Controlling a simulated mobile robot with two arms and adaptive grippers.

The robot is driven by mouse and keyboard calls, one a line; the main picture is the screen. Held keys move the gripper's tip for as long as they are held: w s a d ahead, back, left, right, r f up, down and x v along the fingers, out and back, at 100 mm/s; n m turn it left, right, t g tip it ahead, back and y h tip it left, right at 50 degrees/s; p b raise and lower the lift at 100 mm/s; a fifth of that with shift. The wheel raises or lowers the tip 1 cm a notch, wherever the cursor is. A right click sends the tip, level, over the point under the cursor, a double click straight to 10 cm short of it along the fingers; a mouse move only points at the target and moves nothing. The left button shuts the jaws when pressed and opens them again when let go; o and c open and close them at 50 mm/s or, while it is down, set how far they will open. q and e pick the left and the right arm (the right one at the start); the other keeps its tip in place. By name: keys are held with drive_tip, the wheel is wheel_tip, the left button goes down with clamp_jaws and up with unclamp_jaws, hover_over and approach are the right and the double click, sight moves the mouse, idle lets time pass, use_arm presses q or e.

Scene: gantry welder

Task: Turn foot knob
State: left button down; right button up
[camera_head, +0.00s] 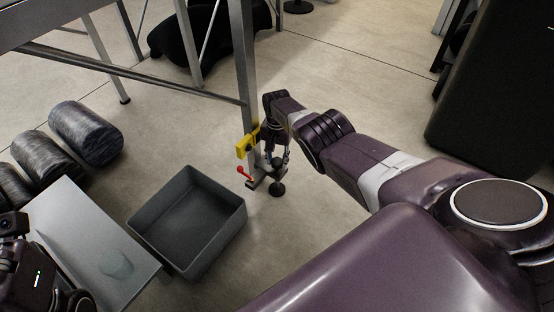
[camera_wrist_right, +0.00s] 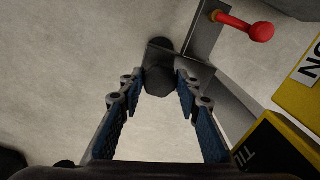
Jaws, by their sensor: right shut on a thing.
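The foot knob (camera_wrist_right: 160,80) is a dark, faceted knob between my right fingertips in the right wrist view. It sits at the foot of the grey gantry leg (camera_head: 243,60). My right gripper (camera_wrist_right: 158,88) is shut on it, with a blue-padded finger on each side. In the head view my right gripper (camera_head: 274,158) reaches down beside the leg, above a round black foot pad (camera_head: 277,188); the knob is largely hidden there. Dark parts of my left arm show at the lower left edge, where finger opening cannot be made out.
A red-knobbed lever (camera_head: 243,172) and a yellow block (camera_head: 246,146) are close beside my right gripper. A grey open bin (camera_head: 165,242) stands to the left, near a pale table (camera_head: 65,225) and dark rolls (camera_head: 87,133). A black cabinet (camera_head: 500,90) stands right.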

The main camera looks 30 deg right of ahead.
sight(277, 161)
idle(0.3)
drive_tip(key=o, duration=1.2)
drive_tip(key=shift+c, duration=0.2)
drive_tip(key=shift+r, duration=0.1)
drive_tip(key=shift+w+r, duration=0.15)
drive_tip(key=shift+r, duration=0.35)
wheel_tip(277, 161, up, 11)
drive_tip(key=shift+f, duration=0.1)
